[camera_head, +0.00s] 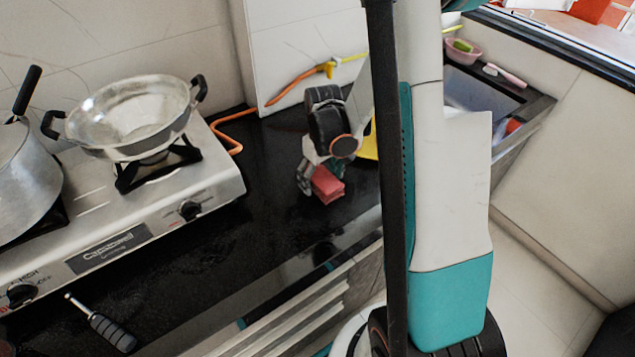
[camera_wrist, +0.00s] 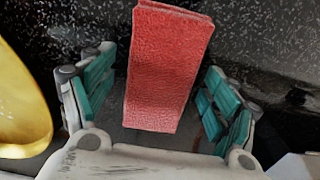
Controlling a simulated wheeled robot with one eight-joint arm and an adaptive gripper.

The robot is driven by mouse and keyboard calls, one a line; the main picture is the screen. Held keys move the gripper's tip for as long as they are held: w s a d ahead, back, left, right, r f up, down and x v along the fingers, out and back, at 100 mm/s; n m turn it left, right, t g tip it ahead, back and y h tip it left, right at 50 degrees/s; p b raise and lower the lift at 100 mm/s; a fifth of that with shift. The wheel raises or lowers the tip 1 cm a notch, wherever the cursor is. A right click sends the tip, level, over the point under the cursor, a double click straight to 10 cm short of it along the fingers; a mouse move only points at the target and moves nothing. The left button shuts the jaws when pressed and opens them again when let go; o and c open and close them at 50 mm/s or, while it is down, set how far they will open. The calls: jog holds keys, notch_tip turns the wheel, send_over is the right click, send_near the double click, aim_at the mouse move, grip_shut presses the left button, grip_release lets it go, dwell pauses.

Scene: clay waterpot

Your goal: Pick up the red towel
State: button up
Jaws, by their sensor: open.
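The red towel (camera_head: 327,184) is a small folded block on the black countertop, right of the stove. In the wrist view the red towel (camera_wrist: 168,68) stretches from the top edge down between my fingers. My gripper (camera_head: 318,180) is at the towel, pointing down. In the wrist view my gripper (camera_wrist: 155,95) is open, with teal finger pads on both sides of the towel. A dark gap shows between the towel and each pad.
A gas stove (camera_head: 190,205) with a wok (camera_head: 130,115) and a pot (camera_head: 25,180) stands left. A yellow object (camera_wrist: 20,105) lies close to my gripper. An orange hose (camera_head: 235,125) runs behind. A sink (camera_head: 480,95) is at the right. The counter in front is mostly clear.

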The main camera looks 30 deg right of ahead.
aim_at(321, 176)
jog(key=c, duration=1.2)
jog(key=shift+c, duration=0.2)
jog(key=shift+r, duration=0.1)
notch_tip(321, 176, up, 20)
jog(key=p, duration=0.7)
